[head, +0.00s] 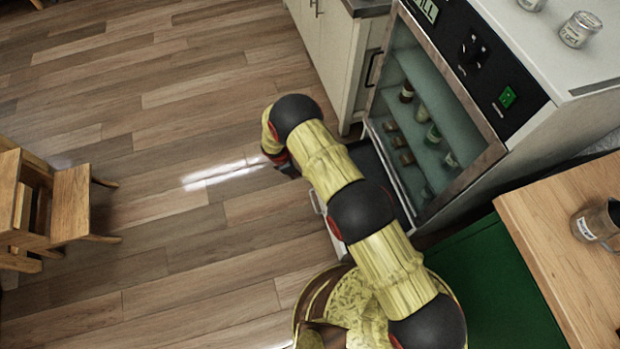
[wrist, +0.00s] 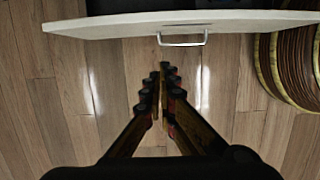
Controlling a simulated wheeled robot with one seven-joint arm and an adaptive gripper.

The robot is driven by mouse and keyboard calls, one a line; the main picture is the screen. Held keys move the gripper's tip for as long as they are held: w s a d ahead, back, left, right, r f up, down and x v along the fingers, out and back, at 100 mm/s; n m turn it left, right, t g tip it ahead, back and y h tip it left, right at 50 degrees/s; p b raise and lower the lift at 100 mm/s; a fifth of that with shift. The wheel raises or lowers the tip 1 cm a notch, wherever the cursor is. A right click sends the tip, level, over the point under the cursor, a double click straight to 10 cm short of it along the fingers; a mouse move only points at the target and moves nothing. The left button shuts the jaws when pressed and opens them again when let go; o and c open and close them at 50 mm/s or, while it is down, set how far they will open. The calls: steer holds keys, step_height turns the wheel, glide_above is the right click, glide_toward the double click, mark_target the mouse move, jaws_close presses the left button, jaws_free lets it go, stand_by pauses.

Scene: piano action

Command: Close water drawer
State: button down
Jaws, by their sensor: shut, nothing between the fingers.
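The water drawer stands pulled out beneath the glass-fronted cabinet. In the head view the drawer's handle (head: 316,203) shows beside my arm, which hides much of the drawer. My gripper (wrist: 163,72) is shut and empty. Its fingertips point toward the drawer front and appear just short of the handle, a little to its left. In the head view the fingertips are hidden behind my arm.
The glass-fronted cabinet (head: 545,135) holds small bottles and has jars on top. White cupboards (head: 335,50) adjoin it. A wooden table (head: 545,225) with a metal mug (head: 597,222) is at right. The floor between is clear.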

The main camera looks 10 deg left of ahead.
steer(key=w+d+f+b, duration=0.2)
steer(key=d+f+b, duration=0.3)
steer(key=f, duration=0.4)
steer(key=shift+w+d+f, duration=0.35)
steer(key=shift+d, duration=0.1)
